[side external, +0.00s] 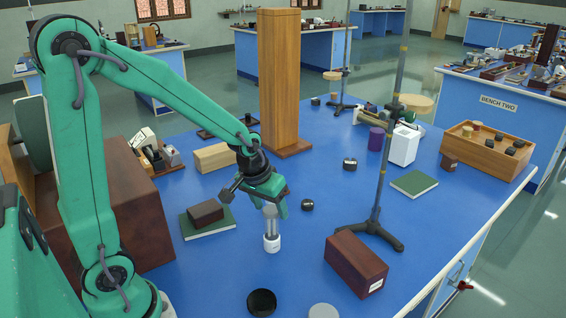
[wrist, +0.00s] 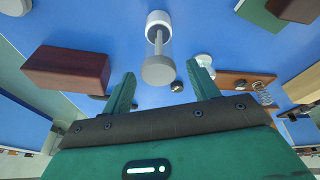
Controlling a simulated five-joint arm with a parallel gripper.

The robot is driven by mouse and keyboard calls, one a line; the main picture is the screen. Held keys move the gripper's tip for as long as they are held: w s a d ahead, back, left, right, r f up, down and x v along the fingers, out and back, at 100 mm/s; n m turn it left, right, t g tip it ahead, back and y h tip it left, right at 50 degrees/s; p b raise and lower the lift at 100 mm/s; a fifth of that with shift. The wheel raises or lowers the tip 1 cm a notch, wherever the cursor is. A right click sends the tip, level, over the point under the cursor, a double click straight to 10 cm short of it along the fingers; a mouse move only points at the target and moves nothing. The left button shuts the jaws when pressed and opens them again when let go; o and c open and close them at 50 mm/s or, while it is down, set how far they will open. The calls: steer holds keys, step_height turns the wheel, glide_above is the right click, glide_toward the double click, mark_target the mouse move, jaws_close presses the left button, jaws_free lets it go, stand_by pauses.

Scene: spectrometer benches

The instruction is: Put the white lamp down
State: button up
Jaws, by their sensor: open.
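The white lamp (side external: 271,241) stands upright on the blue bench top, with a white base, a clear tube and a grey cap. In the wrist view the lamp (wrist: 158,47) lies ahead, with its grey cap close to the gap between my fingers. My gripper (side external: 256,204) is tilted down above the lamp, around or just above its top. Its two green fingers stand apart in the wrist view (wrist: 161,72), and neither visibly touches the lamp. Whether the cap is fully between the fingers is hard to tell.
A dark brown block on a green book (side external: 210,228) lies left of the lamp. A dark red box (side external: 355,264) and a stand with a rod (side external: 378,205) are to the right. A tall wooden column (side external: 279,80) rises behind. A black round dish (side external: 262,302) is in front.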

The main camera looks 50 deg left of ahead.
steer(key=v, duration=0.7)
steer(key=shift+r, duration=0.3)
steer(key=shift+s, duration=0.2)
steer(key=s+d+r+m+t, duration=0.1)
steer(key=s+d+r, duration=0.1)
steer(key=s, duration=0.4)
steer(key=s+d+r+m+t, duration=0.1)
steer(key=s+r+m, duration=0.1)
steer(key=s+r, duration=0.2)
steer(key=shift+s+d+m, duration=0.3)
steer(key=shift+s+d, duration=0.1)
steer(key=shift+s, duration=0.55)
